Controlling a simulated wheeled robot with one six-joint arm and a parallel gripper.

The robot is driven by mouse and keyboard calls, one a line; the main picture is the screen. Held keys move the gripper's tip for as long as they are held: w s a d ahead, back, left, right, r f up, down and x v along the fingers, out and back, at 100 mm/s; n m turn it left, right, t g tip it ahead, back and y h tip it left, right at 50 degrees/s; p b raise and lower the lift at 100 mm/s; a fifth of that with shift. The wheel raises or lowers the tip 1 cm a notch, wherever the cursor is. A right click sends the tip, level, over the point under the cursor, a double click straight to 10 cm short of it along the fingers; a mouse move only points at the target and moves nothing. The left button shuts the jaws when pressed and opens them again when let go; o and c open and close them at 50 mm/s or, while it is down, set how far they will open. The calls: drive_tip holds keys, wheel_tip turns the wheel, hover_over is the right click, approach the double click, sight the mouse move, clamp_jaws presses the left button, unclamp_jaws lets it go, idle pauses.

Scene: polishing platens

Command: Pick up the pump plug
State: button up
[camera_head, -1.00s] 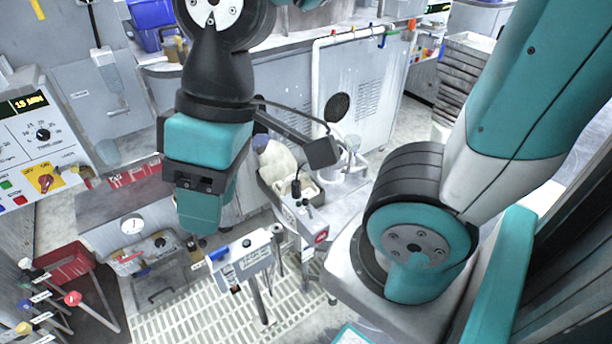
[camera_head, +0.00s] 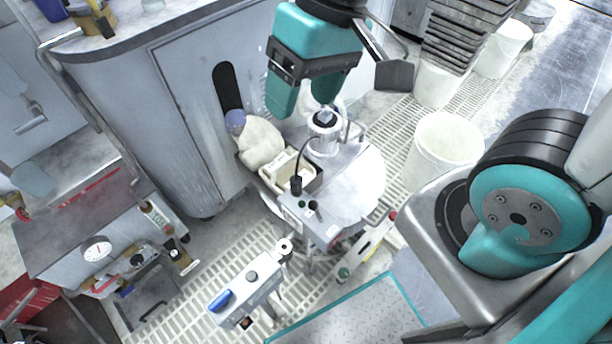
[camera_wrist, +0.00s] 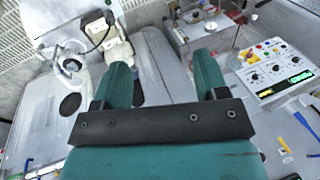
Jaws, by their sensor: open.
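A black plug (camera_head: 296,186) with a thin black cable stands upright on the grey control box at the front of a round polishing machine; I take it for the pump plug. The cable curves up from it. In the wrist view a small dark plug-like piece (camera_wrist: 110,17) with a cable shows at the upper left. My gripper (camera_head: 303,103) is open, with nothing between its two teal fingers. In the head view it appears above and behind the plug, apart from it.
A white platen (camera_head: 358,188) and a cream tray (camera_head: 285,175) lie close around the plug. A cream bag-like object (camera_head: 260,143) sits left of the tray. White buckets (camera_head: 445,147) stand right. A small stand (camera_head: 247,287) is in front.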

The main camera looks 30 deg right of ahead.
drive_tip(key=w+d+f+m+h+b, duration=0.1)
drive_tip(key=w+f+m+b, duration=0.1)
drive_tip(key=w+f+m, duration=0.3)
drive_tip(key=w+f+m+b, duration=0.2)
drive_tip(key=f, duration=0.5)
drive_tip(key=m+h+b, duration=0.2)
drive_tip(key=m+b, duration=0.2)
drive_tip(key=m, duration=0.3)
approach(296, 180)
drive_tip(key=shift+h, duration=0.3)
wheel_tip(296, 180, down, 5)
drive_tip(key=shift+f+b, duration=0.15)
drive_tip(key=shift+b, duration=0.3)
drive_tip(key=shift+a+f+b, duration=0.2)
drive_tip(key=shift+f+b, duration=0.1)
drive_tip(key=shift+f, duration=2.9)
drive_tip(key=c, duration=1)
